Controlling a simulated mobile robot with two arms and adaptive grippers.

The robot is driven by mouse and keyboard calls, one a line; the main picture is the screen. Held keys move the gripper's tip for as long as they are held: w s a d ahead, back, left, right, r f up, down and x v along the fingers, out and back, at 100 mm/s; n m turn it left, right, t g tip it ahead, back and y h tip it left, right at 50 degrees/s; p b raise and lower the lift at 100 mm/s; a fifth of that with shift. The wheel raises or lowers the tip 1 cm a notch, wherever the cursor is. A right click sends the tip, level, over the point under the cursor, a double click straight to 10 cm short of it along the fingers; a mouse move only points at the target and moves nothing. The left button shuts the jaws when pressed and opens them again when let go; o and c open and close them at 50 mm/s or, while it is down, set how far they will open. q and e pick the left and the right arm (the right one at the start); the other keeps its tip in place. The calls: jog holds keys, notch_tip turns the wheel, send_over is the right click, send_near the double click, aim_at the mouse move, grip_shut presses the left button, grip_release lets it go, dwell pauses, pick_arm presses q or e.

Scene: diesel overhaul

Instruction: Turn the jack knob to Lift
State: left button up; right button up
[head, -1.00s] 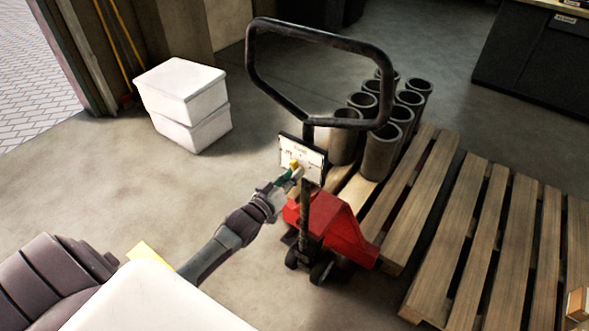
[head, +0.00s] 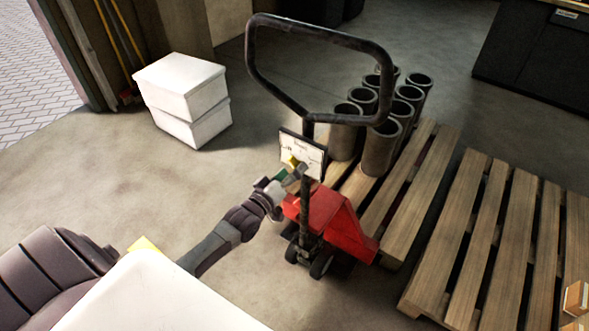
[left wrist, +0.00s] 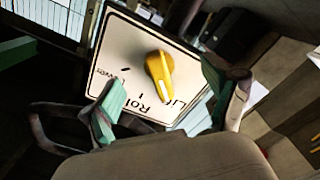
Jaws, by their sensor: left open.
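The jack's white panel (head: 312,158) stands under the handle, with a yellow knob (head: 293,162) on its face. In the left wrist view the knob (left wrist: 160,72) is close, on a panel (left wrist: 115,50) that appears upside down. Its words read "Lower", "Roll" and a partly hidden "Li...". The knob's white pointer end lies between the "Roll" lettering and "Li". My left gripper (head: 287,178) is open at the panel, and its green-padded fingers (left wrist: 160,85) lie on either side of the knob in the picture. I cannot tell whether they touch it. My right gripper is not in view.
The red pallet jack (head: 338,222) has a black loop handle (head: 250,60) rising above the panel. Wooden pallets (head: 425,190) lie to the right, one carrying several dark cylinders (head: 378,150). Stacked white boxes (head: 185,95) stand at the left. Floor between boxes and jack is clear.

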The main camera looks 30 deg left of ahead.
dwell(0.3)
pick_arm(q)
jog(key=s+p, duration=0.3)
jog(key=s, duration=0.4)
jog(key=shift+a, duration=0.3)
